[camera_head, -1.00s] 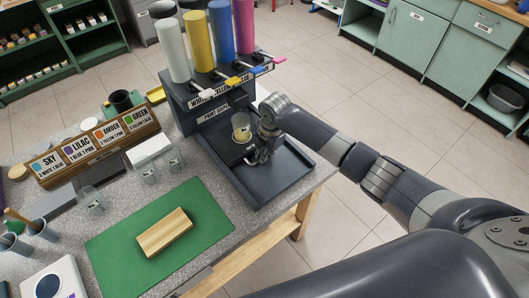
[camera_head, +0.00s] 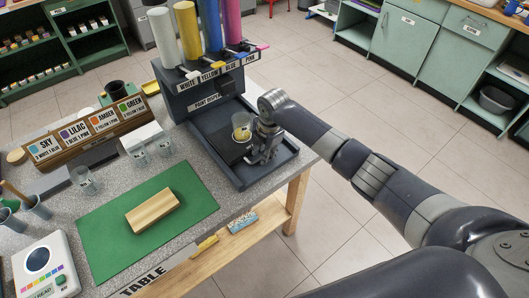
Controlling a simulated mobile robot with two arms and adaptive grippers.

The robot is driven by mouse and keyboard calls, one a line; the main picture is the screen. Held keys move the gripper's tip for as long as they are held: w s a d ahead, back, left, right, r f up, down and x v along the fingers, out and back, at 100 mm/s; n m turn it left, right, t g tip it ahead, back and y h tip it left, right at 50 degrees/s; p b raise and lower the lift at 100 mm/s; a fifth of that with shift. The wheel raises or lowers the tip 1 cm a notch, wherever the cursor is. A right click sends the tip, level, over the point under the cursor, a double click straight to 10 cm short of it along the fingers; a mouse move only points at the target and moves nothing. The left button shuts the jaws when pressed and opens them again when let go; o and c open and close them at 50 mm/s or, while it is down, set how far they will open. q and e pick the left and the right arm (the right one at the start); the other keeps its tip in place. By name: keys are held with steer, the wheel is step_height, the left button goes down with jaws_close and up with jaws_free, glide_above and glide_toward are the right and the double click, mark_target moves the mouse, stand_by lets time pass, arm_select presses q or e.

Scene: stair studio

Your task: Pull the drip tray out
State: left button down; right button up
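The drip tray (camera_head: 229,149), a dark flat plate, lies in the dark shallow base (camera_head: 240,184) in front of the paint dispenser (camera_head: 206,103). A clear cup (camera_head: 241,127) with yellow in it stands upright on the drip tray. My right gripper (camera_head: 257,158) reaches down from the right at the drip tray's outer right edge, close beside the cup. Its fingers are dark against the dark tray, and I cannot tell whether they are closed on a handle. My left gripper is not in view.
Paint cylinders (camera_head: 190,30) with small levers rise above the dispenser. A green mat (camera_head: 95,235) with a wooden block (camera_head: 155,210) lies on the table's left part. Floor is free beyond the table's right edge.

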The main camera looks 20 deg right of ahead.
steer(key=shift+s+d+r, duration=0.15)
steer(key=shift+s+r, duration=0.05)
steer(key=shift+r, duration=0.45)
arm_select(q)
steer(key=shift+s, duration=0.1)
arm_select(e)
step_height(320, 180, up, 10)
steer(key=s, duration=0.1)
steer(key=shift+s+d+r, duration=0.2)
steer(key=shift+s+r, duration=0.05)
